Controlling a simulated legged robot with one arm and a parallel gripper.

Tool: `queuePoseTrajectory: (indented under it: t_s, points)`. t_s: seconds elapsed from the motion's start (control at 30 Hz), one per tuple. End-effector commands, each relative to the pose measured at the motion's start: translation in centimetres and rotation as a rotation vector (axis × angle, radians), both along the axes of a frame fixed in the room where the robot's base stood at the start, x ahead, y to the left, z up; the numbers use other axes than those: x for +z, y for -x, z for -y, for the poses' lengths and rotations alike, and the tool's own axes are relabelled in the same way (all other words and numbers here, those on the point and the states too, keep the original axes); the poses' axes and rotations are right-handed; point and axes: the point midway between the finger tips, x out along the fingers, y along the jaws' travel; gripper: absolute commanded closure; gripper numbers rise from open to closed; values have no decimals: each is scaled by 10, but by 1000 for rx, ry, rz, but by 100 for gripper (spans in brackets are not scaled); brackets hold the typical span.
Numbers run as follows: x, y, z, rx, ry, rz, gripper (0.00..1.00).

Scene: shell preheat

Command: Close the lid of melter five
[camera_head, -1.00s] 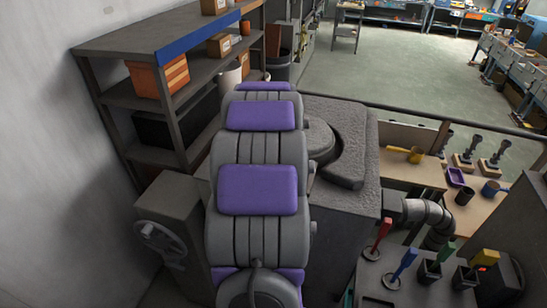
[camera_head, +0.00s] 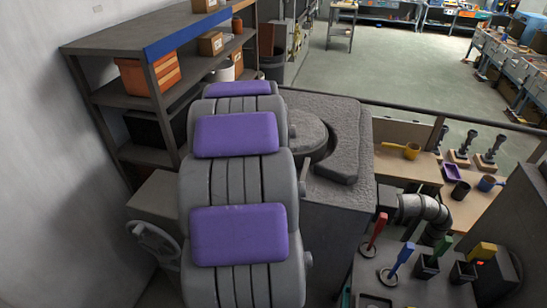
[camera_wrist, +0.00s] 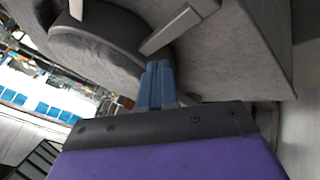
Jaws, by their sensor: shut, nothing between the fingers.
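A dark grey block with a rough top, which looks like the melter (camera_head: 345,108), stands right of my arm in the head view. A round grey piece, perhaps its lid (camera_head: 308,132), sits by a curved recess in the top, partly hidden by my arm. I cannot read a number on it. In the wrist view, a round grey body (camera_wrist: 95,45) and a pale grey bar (camera_wrist: 178,28) lie beyond my gripper (camera_wrist: 157,68). The blue fingers are shut and empty, close to the bar; contact cannot be told. My arm hides the gripper in the head view.
A shelf (camera_head: 115,42) with boxes stands at the left, near my arm. A grey box with a handwheel (camera_head: 155,240) is low left. A pipe (camera_head: 420,208), coloured-handled tools (camera_head: 400,258) and a bench with a yellow ladle (camera_head: 408,150) are at the right. Open floor lies behind.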

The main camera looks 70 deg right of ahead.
Motion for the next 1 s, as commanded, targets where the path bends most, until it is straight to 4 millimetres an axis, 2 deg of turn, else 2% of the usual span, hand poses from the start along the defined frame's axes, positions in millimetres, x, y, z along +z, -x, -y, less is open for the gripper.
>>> queuePoseTrajectory:
  t_s: [0.1,0.2,0.53,0.87,1.0]
  points:
    - [17,5,-11,1,-2,1,100]
    - [29,9,-15,1,-2,3,100]
    - [55,19,-30,2,-10,-1,100]
    - [61,20,-45,2,-7,-3,100]
    - [53,8,-54,20,-27,-2,100]
